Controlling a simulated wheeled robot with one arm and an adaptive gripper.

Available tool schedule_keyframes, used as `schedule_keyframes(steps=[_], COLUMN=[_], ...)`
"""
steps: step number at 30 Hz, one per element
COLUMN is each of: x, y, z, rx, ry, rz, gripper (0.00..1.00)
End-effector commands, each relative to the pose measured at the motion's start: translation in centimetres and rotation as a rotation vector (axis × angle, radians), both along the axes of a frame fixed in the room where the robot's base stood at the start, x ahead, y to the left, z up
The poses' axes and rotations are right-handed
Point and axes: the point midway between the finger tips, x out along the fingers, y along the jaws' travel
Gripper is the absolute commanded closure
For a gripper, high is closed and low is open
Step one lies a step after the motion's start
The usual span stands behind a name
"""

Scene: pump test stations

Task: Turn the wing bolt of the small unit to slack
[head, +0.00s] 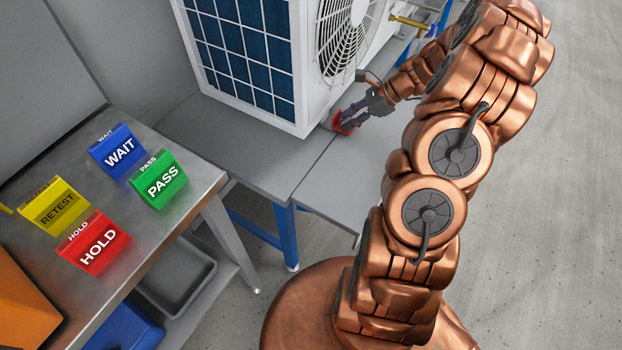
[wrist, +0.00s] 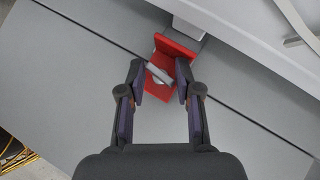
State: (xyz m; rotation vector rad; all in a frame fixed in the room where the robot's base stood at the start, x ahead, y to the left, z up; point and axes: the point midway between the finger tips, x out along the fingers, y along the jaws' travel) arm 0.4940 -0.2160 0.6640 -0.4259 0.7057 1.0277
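A red clamp bracket (head: 343,123) sits at the foot of the white fan unit (head: 303,60) on the grey bench. In the wrist view the red bracket (wrist: 180,52) carries a small grey wing bolt (wrist: 159,74), its wing slanting down to the right. My gripper (wrist: 159,72) is open, with one finger on each side of the wing bolt. I see gaps between fingers and wing; contact cannot be told. In the head view my gripper (head: 350,118) reaches the bracket from the right, and the bolt is too small to make out. I cannot tell whether this is the small unit.
A steel table at left holds blue WAIT (head: 118,151), green PASS (head: 159,180), yellow RETEST (head: 54,207) and red HOLD (head: 94,243) signs. A grey tray (head: 178,278) is on its lower shelf. Brass pipe fittings (head: 408,23) stick out beyond the unit. The floor at right is clear.

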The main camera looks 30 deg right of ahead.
Motion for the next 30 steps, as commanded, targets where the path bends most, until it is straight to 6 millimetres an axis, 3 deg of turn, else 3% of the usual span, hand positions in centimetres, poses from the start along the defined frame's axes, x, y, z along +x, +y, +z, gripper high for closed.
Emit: schedule_keyframes(steps=[7,25,30], x=[-0.2,-3.2,-3.1], y=[0.2,-4.8,-1.7], z=[-0.2,5.9,6.4], rx=[0.002,-0.001,-0.037], ry=[0.001,-0.002,-0.019], rz=[-0.100,-0.100,0.009], gripper=[0.67,0.67,0.67])
